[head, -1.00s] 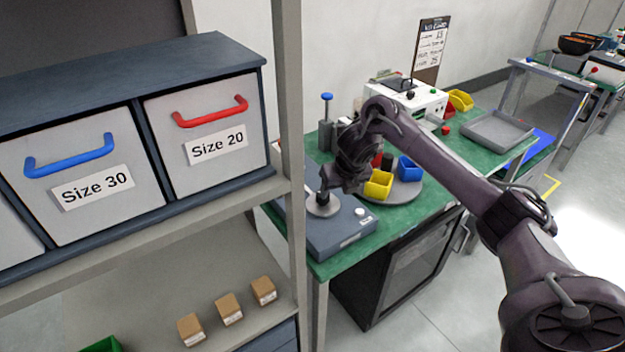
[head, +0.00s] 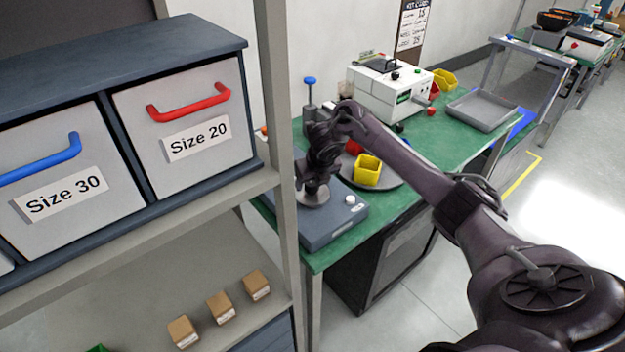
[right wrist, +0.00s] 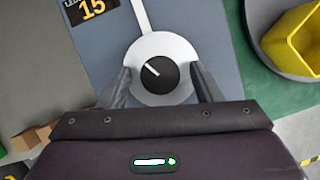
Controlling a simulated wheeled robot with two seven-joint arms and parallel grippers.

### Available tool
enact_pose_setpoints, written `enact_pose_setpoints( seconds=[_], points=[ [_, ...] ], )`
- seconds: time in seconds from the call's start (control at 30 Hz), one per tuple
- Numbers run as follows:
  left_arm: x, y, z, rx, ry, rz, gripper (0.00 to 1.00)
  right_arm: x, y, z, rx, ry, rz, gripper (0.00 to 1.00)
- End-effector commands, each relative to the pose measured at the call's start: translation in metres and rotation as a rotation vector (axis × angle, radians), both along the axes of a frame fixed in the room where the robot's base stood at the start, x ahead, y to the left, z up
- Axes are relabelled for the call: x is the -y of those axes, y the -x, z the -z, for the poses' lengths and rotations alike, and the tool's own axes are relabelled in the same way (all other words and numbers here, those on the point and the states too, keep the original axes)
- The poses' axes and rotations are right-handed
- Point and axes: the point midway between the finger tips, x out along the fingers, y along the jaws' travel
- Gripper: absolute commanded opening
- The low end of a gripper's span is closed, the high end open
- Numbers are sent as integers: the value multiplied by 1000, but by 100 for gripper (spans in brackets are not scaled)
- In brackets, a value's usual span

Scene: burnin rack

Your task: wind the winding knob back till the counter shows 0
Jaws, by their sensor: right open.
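The winding knob (right wrist: 157,74) is black with a white pointer line, and sits in the middle of a pale round disc (right wrist: 160,53) on a blue-grey box (head: 333,231). The pointer slants to the upper left in the right wrist view. A dark display, the counter (right wrist: 92,9), shows yellow digits reading 15, with its top cut off. My right gripper (head: 311,186) is over the disc. In the right wrist view its open fingers (right wrist: 162,80) stand on either side of the knob, with gaps visible. My left gripper is not in view.
A round grey turntable (head: 400,178) with a yellow bin (head: 367,171) stands beside the box on the green bench (head: 335,255). A white machine (head: 385,95) and a grey tray (head: 482,110) are further back. A shelf post (head: 278,150) stands close on the left.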

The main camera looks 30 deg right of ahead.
Motion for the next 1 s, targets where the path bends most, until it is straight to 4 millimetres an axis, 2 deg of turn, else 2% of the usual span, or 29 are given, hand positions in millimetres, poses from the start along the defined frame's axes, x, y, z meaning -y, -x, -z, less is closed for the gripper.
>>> enact_pose_setpoints(
  seconds=[0.07,0.17,0.5,0.77,1.0],
  points=[
    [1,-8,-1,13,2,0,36,0,0,0,0,0,0,59],
    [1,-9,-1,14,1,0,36,0,0,0,0,0,0,59],
    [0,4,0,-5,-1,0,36,0,0,0,1,0,1,16],
    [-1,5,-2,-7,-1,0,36,0,0,-2,1,0,24,15],
    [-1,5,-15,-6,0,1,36,-1,0,-4,0,1,134,15]
  ],
)
